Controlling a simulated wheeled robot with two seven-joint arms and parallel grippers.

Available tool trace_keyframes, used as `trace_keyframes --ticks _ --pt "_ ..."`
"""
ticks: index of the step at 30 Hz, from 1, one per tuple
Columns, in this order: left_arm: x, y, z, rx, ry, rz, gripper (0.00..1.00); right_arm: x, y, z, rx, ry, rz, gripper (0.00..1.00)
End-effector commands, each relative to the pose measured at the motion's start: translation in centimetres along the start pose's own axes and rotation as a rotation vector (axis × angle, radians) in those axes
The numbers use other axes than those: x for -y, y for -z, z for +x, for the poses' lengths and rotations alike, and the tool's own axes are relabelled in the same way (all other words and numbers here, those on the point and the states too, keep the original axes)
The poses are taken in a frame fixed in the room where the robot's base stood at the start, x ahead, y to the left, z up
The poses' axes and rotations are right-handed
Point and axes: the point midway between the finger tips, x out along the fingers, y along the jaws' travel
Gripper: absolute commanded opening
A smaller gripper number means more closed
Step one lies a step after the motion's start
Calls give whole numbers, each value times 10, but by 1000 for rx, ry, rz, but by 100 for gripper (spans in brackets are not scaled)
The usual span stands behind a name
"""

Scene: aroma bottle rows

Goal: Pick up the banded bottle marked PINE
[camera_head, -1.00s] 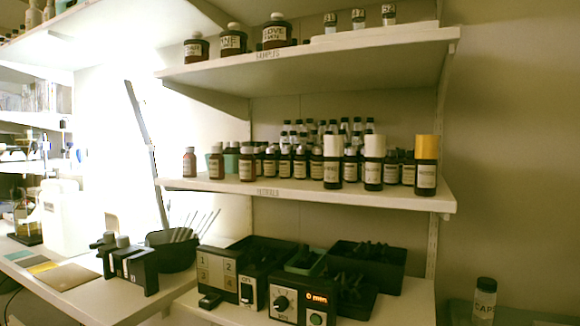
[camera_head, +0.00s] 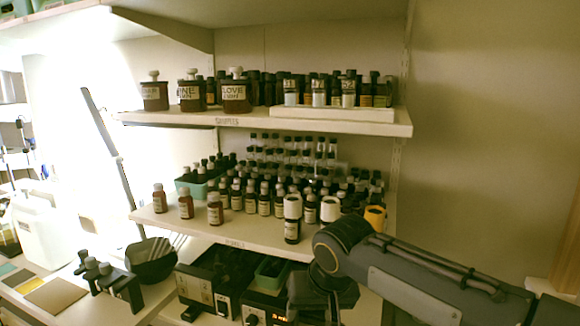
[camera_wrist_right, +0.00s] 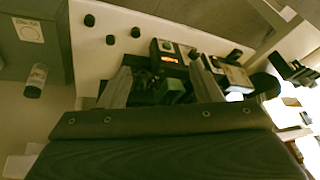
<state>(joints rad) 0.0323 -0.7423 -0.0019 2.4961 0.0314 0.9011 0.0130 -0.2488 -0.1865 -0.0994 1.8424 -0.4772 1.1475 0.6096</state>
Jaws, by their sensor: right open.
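In the head view a brown bottle (camera_head: 190,93) with a pale stopper stands on the upper shelf (camera_head: 260,120); its label seems to read "INE", with the first letter not clear. I cannot make out a band on it. A similar bottle (camera_head: 155,93) is to its left and one marked "LOVE" (camera_head: 235,93) to its right. My right gripper (camera_head: 322,292) is low, below the lower shelf's front edge, well away from that bottle. In the right wrist view it (camera_wrist_right: 160,88) is open, with spread fingers and nothing held. My left gripper is out of view.
The lower shelf (camera_head: 145,213) holds crowded small bottles. A display device (camera_wrist_right: 165,55) and loose black caps (camera_wrist_right: 110,39) are on the counter below.

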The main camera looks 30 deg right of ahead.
Motion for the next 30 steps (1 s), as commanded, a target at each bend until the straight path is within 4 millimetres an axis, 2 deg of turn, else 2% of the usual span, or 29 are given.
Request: trace_keyframes --ticks 1,3,6,9,12,17,30 --pt "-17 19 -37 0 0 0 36 12 34 -41 -16 -33 14 58" --pt "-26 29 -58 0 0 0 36 21 65 -65 -43 -79 46 58" --pt "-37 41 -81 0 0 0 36 34 103 -94 -90 -139 92 58" --pt "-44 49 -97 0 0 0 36 46 134 -114 -136 -191 136 58" --pt "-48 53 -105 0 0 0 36 54 153 -126 -175 -225 170 58" --pt "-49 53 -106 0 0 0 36 56 164 -121 -197 -247 193 58" --pt "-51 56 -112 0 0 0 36 35 175 -67 -194 -245 192 58"
